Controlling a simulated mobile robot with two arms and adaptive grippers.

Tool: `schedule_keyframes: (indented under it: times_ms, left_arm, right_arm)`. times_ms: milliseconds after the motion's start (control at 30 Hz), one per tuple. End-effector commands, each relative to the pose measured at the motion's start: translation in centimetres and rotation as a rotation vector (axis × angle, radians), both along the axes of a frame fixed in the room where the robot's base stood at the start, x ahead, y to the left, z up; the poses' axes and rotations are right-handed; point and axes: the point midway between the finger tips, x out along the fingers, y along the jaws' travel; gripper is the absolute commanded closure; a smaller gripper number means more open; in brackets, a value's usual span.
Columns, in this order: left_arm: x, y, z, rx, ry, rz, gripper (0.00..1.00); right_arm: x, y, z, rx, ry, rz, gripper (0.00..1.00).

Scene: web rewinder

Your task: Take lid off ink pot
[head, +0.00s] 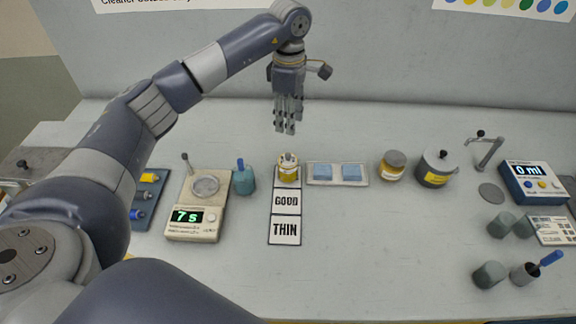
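A grey pot (433,179) with a yellow label stands right of centre on the bench. Its grey lid (437,160) with a dark knob is on top. My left gripper (288,129) points down, well to the left of this pot and apart from it. It hangs above and behind a small yellow-banded cup (288,174). Its fingers look close together, but the gap between them does not show clearly. No object is seen in them. My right gripper is not in view.
An amber jar (392,172) stands just left of the pot, beside a tray (314,183) with two blue pads. A tap stand (492,150) and a 0 ml device (530,181) are to the right. A timer (193,230) stands left. The front middle is clear.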

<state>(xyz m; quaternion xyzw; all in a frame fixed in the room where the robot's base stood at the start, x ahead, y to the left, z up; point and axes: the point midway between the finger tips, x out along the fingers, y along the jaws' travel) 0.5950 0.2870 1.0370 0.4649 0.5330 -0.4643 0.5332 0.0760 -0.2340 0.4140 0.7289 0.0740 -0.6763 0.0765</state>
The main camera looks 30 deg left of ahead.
Motion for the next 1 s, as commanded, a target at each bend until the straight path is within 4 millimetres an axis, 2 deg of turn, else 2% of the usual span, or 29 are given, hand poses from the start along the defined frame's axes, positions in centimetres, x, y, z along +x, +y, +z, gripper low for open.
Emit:
schedule_keyframes:
  times_ms: [33, 167, 400, 667, 867, 1000]
  left_arm:
    - [0.0, 0.0, -1.1, 0.0, 0.0, 0.0, 0.62]
    - [0.0, 0.0, -1.9, 0.0, 0.001, 0.0, 0.62]
    - [-0.1, 0.0, -5.3, 0.0, 0.005, 0.001, 0.62]
    - [-0.1, 0.1, -7.5, 0.0, 0.002, 0.001, 0.62]
    - [-0.3, 0.3, -10.2, -0.001, 0.006, 0.001, 0.62]
    - [-0.1, 0.3, -11.9, 0.0, 0.002, 0.001, 0.62]
  right_arm:
    - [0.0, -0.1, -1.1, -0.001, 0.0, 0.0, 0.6]
    - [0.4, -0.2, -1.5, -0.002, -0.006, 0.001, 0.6]
    - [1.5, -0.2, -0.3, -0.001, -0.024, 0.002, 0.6]
    - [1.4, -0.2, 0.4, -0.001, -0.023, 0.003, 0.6]
    - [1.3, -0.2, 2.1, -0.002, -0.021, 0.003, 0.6]
    - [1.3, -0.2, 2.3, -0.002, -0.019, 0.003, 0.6]
